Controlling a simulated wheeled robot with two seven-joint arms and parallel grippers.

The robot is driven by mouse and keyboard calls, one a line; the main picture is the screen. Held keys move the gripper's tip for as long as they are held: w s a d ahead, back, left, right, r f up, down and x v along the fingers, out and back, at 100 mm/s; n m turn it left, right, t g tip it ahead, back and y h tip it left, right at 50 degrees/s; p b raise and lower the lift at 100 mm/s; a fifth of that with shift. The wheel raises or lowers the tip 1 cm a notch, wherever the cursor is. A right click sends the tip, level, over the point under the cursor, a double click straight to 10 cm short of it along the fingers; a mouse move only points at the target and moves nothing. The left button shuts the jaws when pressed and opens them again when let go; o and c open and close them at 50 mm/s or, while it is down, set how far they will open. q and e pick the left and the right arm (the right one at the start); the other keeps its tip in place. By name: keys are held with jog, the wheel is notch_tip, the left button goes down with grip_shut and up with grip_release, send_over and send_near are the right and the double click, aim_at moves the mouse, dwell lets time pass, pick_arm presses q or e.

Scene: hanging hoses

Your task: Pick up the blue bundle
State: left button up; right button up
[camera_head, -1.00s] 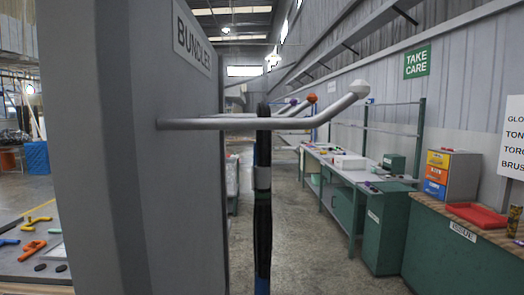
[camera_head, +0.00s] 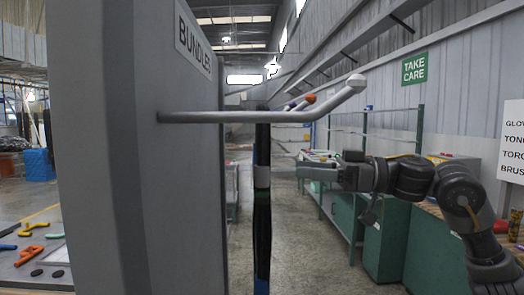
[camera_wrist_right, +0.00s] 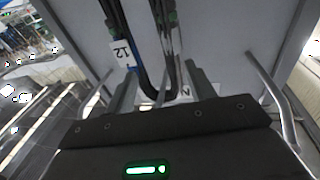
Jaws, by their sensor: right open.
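A dark hose bundle (camera_head: 262,215) hangs upright below the front hook (camera_head: 240,117) in the head view, with a pale band around it. A narrow blue strip (camera_head: 262,286) shows at its lower end; whether it belongs to this bundle or one behind, I cannot tell. My right gripper (camera_head: 303,172) is open, to the right of the bundle and apart from it in that view. In the right wrist view a dark hose loop (camera_wrist_right: 157,92) with a white tag (camera_wrist_right: 122,54) hangs between or beyond the open fingers (camera_wrist_right: 160,76); depth is unclear. My left gripper is out of view.
A grey panel (camera_head: 140,200) with a BUNDLES sign (camera_head: 193,45) stands at left. Green benches (camera_head: 342,218) line the right wall. The aisle floor (camera_head: 285,240) is clear.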

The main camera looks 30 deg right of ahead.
aim_at(262, 166)
jog(key=a+p, duration=0.1)
jog(key=a, duration=0.1)
jog(key=a+r+p, duration=0.1)
jog(key=a, duration=0.1)
jog(key=shift+s+a, duration=0.1)
jog(key=shift+a, duration=0.25)
jog(key=shift+w+a+f, duration=0.2)
jog(key=shift+w+a, duration=0.1)
jog(key=p+x, duration=0.1)
jog(key=x, duration=0.1)
jog(key=p+x, duration=0.2)
jog(key=shift+w, duration=0.4)
jog(key=shift+w+a, duration=0.25)
jog(key=shift+s+d, duration=0.1)
jog(key=shift+s, duration=0.05)
grip_shut()
